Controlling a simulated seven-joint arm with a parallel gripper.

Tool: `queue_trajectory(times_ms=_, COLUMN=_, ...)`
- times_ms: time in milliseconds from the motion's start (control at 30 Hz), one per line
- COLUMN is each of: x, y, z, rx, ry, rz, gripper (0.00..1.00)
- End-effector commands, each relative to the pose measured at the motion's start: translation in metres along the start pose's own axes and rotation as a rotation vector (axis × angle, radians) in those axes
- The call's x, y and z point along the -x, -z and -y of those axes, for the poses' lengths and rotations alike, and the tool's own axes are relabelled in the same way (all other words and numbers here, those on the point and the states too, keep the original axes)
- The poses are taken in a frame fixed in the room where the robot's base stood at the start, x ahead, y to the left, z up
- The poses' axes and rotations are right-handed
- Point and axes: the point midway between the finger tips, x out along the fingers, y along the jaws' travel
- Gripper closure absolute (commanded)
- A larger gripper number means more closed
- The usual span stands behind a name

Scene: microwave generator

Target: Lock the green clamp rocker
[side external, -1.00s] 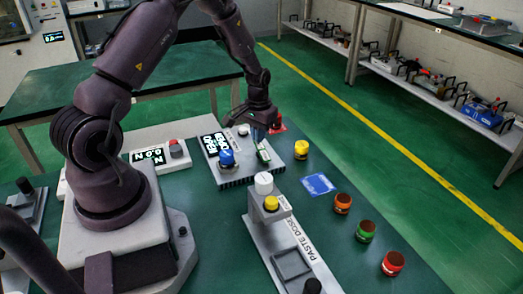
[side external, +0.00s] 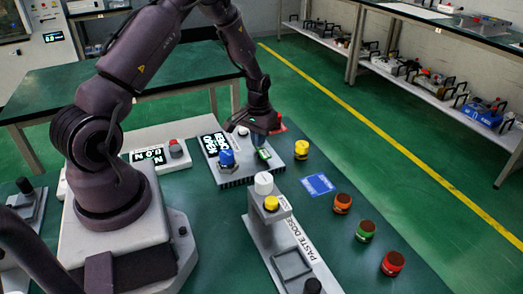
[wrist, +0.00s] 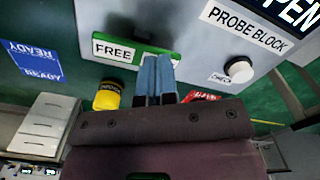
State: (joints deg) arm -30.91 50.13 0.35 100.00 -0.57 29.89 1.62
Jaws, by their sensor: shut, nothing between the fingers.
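The green clamp rocker (wrist: 135,50) is on the grey probe block and carries a white label reading FREE. In the side external view the rocker (side external: 264,153) sits near the block's right end. My gripper (wrist: 156,88) has blue fingertips pressed together with nothing between them. The fingertips lie over the rocker's right part in the wrist view; whether they touch it I cannot tell. In the side external view my gripper (side external: 262,138) is just above the rocker and hides part of its surroundings.
The probe block (wrist: 205,45) carries a white CHECK button (wrist: 239,69) and a display. A yellow jar (wrist: 107,96), a red piece (wrist: 200,97) and a blue READY card (wrist: 35,62) are nearby. The paste dose stand (side external: 258,225) is in front of the block.

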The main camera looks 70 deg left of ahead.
Motion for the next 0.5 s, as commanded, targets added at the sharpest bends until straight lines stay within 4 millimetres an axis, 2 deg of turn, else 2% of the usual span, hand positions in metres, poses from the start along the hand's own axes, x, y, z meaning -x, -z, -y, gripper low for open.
queue_trajectory(times_ms=167, x=-0.001, y=-0.001, z=0.0, rx=-0.001, ry=0.0, rz=0.001, gripper=1.0)
queue_trajectory(times_ms=500, x=0.025, y=0.0, z=0.0, rx=-0.001, ry=0.0, rz=-0.002, gripper=1.0)
